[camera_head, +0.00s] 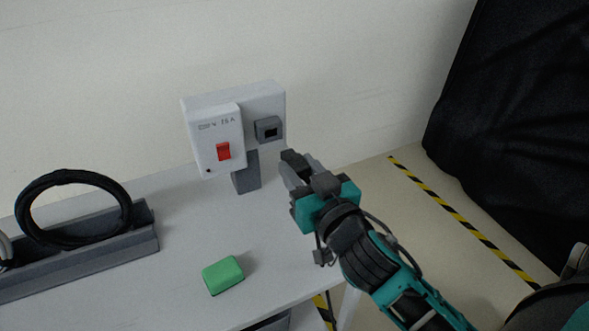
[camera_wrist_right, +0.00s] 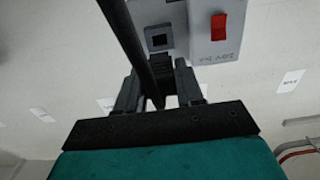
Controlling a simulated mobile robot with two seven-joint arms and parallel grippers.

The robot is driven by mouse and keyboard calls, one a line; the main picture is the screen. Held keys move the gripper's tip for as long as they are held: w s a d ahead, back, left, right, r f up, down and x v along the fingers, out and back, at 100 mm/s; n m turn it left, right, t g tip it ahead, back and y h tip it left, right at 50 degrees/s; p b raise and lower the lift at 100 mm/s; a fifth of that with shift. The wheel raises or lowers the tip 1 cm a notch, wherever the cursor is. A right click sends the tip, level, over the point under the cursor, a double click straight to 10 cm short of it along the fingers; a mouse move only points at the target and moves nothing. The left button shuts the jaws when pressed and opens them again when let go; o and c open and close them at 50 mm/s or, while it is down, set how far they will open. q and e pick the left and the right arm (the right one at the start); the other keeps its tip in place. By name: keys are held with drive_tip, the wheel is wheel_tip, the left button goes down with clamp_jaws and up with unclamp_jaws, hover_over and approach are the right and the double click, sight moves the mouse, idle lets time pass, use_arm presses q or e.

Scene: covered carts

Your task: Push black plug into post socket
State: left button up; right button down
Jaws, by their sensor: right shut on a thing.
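The post (camera_head: 246,177) stands on the table and carries a white box with a red switch. The grey socket (camera_head: 268,130) with a dark square opening is on the box's right part; it also shows in the right wrist view (camera_wrist_right: 159,38). My right gripper (camera_head: 296,168) is just below and right of the socket, shut on the black plug (camera_head: 292,157). In the right wrist view the plug (camera_wrist_right: 161,70) sits between the fingers, below the socket opening and apart from it in the picture. A dark cable runs past the fingers. My left gripper is not in view.
A grey tray (camera_head: 150,243) with a coiled black cable (camera_head: 122,200) lies at the left of the table. A green block (camera_head: 223,275) lies near the front. A black cover (camera_head: 520,130) hangs at the right.

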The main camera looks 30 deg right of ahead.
sight(287, 151)
drive_tip(key=shift+w+d, duration=0.15)
drive_tip(key=shift+w, duration=2.35)
drive_tip(key=shift+w+p, duration=0.15)
drive_tip(key=shift+p, duration=0.15)
drive_tip(key=shift+w, duration=0.25)
drive_tip(key=shift+p, duration=0.3)
